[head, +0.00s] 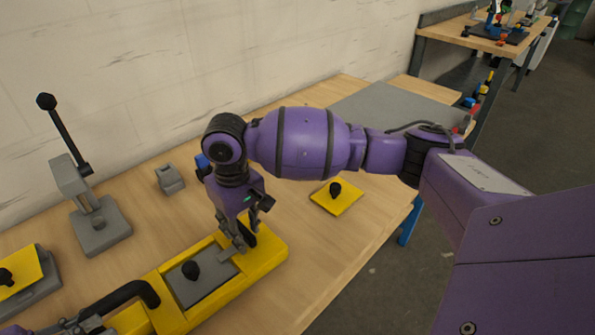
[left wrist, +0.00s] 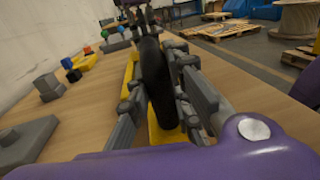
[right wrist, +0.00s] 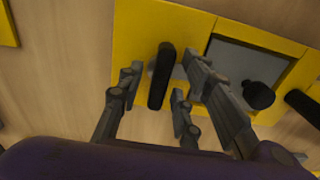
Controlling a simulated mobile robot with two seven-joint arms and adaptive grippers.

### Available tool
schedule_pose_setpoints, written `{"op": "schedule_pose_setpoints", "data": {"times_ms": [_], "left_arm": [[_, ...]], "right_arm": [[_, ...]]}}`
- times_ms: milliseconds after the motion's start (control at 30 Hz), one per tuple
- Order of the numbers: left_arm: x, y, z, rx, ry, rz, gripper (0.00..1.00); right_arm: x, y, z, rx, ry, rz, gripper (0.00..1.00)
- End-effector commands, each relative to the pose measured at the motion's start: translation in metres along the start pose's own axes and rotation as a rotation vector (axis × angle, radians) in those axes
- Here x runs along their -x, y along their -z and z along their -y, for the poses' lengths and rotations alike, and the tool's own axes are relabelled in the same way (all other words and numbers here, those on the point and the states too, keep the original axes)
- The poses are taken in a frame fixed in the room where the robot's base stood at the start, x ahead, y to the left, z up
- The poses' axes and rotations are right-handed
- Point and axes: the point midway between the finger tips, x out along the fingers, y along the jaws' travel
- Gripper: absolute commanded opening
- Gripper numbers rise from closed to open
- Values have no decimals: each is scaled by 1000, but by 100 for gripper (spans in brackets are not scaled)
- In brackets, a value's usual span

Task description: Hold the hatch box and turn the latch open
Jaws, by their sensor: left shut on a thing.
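The yellow hatch box (head: 268,255) lies on the wooden bench, with a grey hatch plate (head: 205,287) and black knob (head: 190,270) on top. My left gripper (head: 82,324) is at the bottom left of the head view, shut on the box's black handle (head: 125,293); the left wrist view shows the handle (left wrist: 153,85) between its fingers. My right gripper (head: 240,240) is over the box's far end. In the right wrist view the black latch bar (right wrist: 161,76) stands between its open fingers, with gaps on both sides. The latch is mostly hidden in the head view.
A grey stand with a black lever (head: 100,225) and a small grey block (head: 170,178) stand behind the box. A yellow plate with a black knob (head: 337,197) lies to the right. Another yellow plate (head: 20,272) is at the left edge. Bare bench lies around the box's right end.

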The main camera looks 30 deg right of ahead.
Motion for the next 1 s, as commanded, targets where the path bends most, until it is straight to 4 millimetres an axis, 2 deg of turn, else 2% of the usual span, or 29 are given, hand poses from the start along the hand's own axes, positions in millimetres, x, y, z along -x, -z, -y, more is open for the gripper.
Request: {"op": "schedule_pose_setpoints", "data": {"times_ms": [33, 267, 733, 1000], "left_arm": [[0, -1, 0, -1, 1, 3, 0], [0, -1, 0, -1, 1, 3, 0], [0, -1, 0, -1, 0, 2, 0], [0, 0, 0, 0, 1, 1, 0]], "right_arm": [[2, 1, 0, 1, 0, -3, 30], [3, 2, 1, 1, 0, -4, 0], [4, 2, 1, -13, 0, -7, 0], [3, 2, 1, -132, 1, -6, 0]]}}
